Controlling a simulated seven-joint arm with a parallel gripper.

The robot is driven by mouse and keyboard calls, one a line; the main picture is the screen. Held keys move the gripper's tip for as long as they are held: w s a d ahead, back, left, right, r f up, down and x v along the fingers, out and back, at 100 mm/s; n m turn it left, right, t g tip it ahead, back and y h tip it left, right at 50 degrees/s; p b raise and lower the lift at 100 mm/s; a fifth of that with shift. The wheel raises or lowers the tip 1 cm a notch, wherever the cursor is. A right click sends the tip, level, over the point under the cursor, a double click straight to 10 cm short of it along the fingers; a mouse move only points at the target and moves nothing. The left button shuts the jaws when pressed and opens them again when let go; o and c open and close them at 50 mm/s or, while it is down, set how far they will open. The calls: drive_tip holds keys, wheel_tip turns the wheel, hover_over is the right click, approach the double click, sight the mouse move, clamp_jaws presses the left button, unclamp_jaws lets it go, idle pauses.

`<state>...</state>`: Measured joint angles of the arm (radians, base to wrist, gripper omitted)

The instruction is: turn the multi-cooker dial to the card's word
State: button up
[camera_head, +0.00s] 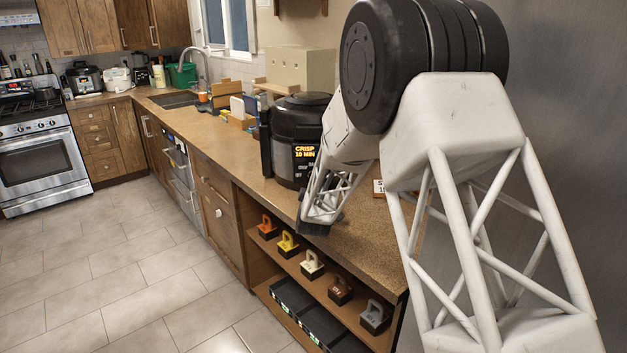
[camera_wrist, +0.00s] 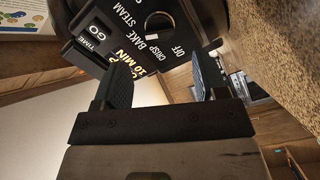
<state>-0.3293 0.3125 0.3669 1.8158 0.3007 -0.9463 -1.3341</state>
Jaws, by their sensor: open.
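The black multi-cooker (camera_head: 301,112) stands on the counter, partly behind my arm. Its lit display reads CRISP 10 MIN.
GO and TIME buttons (camera_wrist: 93,35) sit beside the words. A shelf under the counter holds several coloured handled blocks (camera_head: 312,264). A beige box (camera_head: 301,68) stands behind the cooker. The counter's front right (camera_head: 365,235) is clear.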

drive_tip(key=shift+w+a, duration=0.15)
drive_tip(key=shift+w, duration=1.65)
drive_tip(key=shift+w+a, duration=0.15)
drive_tip(key=shift+w, duration=1.65)
drive_tip(key=c, duration=0.9)
